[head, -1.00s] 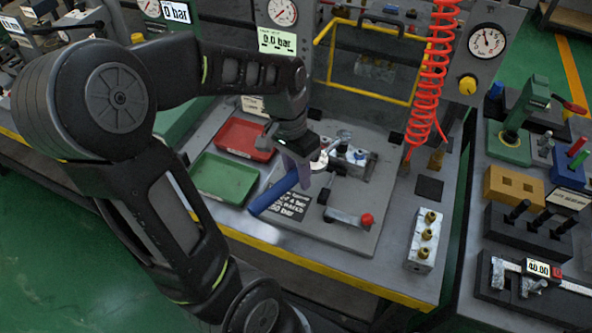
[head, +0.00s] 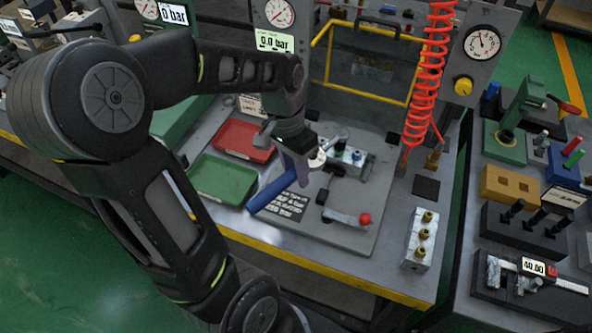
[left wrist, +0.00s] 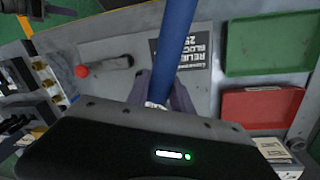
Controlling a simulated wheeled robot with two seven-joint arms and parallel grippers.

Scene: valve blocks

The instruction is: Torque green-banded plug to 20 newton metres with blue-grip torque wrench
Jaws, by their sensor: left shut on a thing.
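My left gripper (head: 296,172) is shut on the blue-grip torque wrench (head: 271,190), above the grey fixture plate. The wrench's blue grip points down and to the left in the head view. In the left wrist view the blue grip (left wrist: 176,45) rises from between the fingers (left wrist: 160,92). No green band can be made out. My right gripper is not in view.
A red tray (head: 243,139) and a green tray (head: 222,163) lie left of the plate. A red-knobbed lever clamp (head: 347,216) lies in front of the block. A yellow guard frame (head: 368,93) stands behind; a red coiled hose (head: 428,85) hangs right.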

